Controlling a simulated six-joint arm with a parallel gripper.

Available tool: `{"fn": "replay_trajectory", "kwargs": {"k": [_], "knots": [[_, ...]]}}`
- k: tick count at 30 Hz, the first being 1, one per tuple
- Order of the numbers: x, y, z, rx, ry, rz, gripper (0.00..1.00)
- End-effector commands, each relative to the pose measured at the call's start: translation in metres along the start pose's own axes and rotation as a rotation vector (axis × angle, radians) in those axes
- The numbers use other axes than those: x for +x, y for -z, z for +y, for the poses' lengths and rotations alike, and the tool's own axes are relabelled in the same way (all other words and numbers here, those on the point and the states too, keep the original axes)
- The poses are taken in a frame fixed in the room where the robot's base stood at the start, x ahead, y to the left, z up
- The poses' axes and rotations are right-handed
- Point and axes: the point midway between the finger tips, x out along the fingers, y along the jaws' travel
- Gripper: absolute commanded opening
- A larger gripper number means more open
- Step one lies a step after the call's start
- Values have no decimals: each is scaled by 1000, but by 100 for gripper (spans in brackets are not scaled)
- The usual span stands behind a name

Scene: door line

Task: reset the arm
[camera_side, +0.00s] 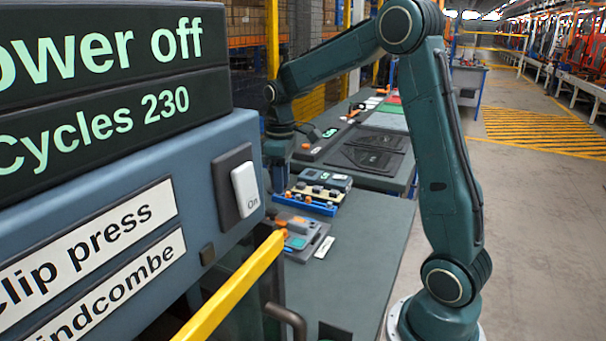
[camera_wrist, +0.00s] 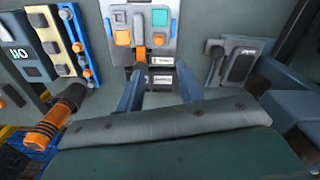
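A small grey control panel (camera_side: 300,235) lies on the bench below my gripper, with orange and teal buttons. It also shows in the wrist view (camera_wrist: 143,10), with an orange lever (camera_wrist: 140,42) and two small label plates beneath the lever. My gripper (camera_wrist: 160,88) has its two fingers apart with nothing between them, and the panel's lower part shows beyond them. The press display (camera_side: 110,90) reads "Power off" and "Cycles 230".
A white rocker switch (camera_side: 245,190) marked "On" is on the press. A yellow bar (camera_side: 235,290) crosses in front. A blue rack (camera_side: 305,200) of small parts is behind the panel. An orange-black handle (camera_wrist: 55,115) is left of my fingers.

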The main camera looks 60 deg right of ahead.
Motion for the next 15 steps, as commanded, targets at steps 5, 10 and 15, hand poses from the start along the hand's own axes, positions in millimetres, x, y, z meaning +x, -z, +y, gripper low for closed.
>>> {"fn": "replay_trajectory", "kwargs": {"k": [5, 10, 15], "knots": [[-14, -5, -14, 12, -16, 24, 37], [-35, -16, -39, 35, -40, 66, 37], [-56, -33, -69, 65, -64, 122, 37]]}}
